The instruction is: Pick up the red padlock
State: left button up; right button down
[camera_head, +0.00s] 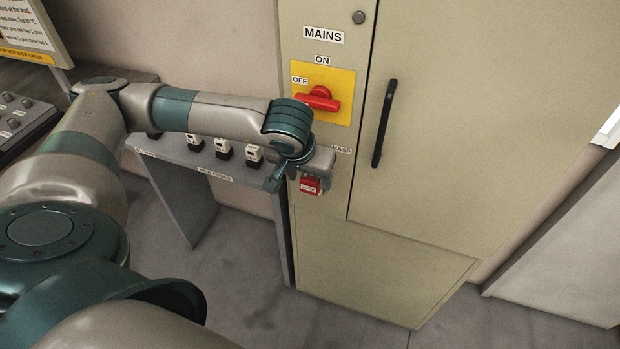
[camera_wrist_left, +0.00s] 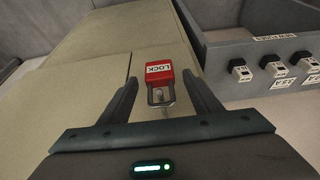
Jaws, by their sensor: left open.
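The red padlock (camera_head: 310,186) with a white LOCK label hangs at the front of the beige cabinet, just below the HASP label. In the left wrist view the padlock (camera_wrist_left: 159,72) shows with its metal shackle toward me. My left gripper (camera_head: 299,172) is at the padlock, its wrist hiding part of the hasp area. In the left wrist view the left gripper (camera_wrist_left: 159,84) is open, with one finger on each side of the padlock and gaps between. It holds nothing. My right gripper is not in view.
The cabinet (camera_head: 420,150) carries a red rotary switch (camera_head: 319,98) on a yellow plate just above my left wrist, and a black door handle (camera_head: 384,123) to the right. Floor is clear in front.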

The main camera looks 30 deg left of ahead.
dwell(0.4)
pick_arm(q)
jog(key=c, duration=1.2)
